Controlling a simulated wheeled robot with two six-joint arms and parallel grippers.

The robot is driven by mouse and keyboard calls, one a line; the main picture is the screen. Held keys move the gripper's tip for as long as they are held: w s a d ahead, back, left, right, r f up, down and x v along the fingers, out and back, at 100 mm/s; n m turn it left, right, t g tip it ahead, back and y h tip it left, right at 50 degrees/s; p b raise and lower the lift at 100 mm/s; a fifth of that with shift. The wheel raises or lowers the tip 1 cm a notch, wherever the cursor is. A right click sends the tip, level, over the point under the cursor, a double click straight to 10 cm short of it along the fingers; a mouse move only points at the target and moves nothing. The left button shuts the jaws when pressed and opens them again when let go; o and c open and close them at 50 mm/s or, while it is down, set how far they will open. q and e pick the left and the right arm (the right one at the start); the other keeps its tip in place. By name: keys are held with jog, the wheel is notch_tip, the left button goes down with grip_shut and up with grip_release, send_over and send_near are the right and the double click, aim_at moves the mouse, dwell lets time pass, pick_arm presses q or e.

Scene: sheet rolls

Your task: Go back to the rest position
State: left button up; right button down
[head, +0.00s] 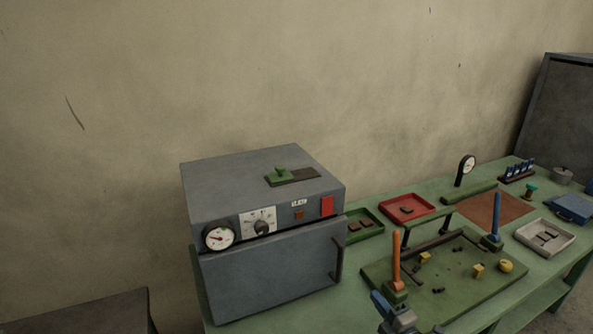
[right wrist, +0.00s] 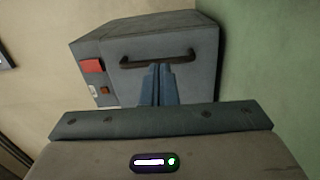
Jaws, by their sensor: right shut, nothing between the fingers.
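My right gripper (head: 379,301) shows at the bottom edge of the head view, in front of the green bench. Its blue fingers are shut together with nothing between them. In the right wrist view the fingers (right wrist: 157,84) point toward the front of a grey oven (right wrist: 185,75) and its dark door handle (right wrist: 158,60). In the head view the fingers are to the right of the oven (head: 275,280), apart from it. The oven door looks closed. My left gripper is not in view.
The green bench (head: 375,207) holds a green board (head: 450,295) with an orange post (head: 396,262) and a blue post (head: 496,215). Behind are a red tray (head: 425,213) and a green tray (head: 375,229). A pale tray (head: 560,232) lies right. A gauge (head: 467,164) stands at the back.

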jog(key=s+d+m+g+h, duration=0.4)
jog(key=s+d+m+h, duration=0.85)
jog(key=m, duration=0.55)
jog(key=s+a+f+m+g+y, duration=0.1)
jog(key=s+a+f+g+y, duration=0.15)
jog(key=s, duration=0.45)
jog(key=s+a+f+g+y, duration=0.1)
jog(key=s+a+g, duration=0.3)
jog(key=s, duration=0.3)
jog(key=s+a+f+m+g+y, duration=0.1)
jog(key=s+a+g+y, duration=0.2)
jog(key=s, duration=0.5)
notch_tip(320, 180, down, 30)
jog(key=w+d+g+h, duration=0.1)
jog(key=d+g, duration=0.1)
pick_arm(q)
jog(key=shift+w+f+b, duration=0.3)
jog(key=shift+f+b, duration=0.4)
jog(key=shift+b, duration=0.05)
pick_arm(e)
jog(key=s+d+f, duration=0.1)
jog(key=s+f, duration=1.7)
jog(key=f, duration=0.3)
jog(key=shift+s+d+f+m+g, duration=0.2)
jog(key=shift+s+d+m+g, duration=0.05)
jog(key=shift+s+m+g, duration=0.15)
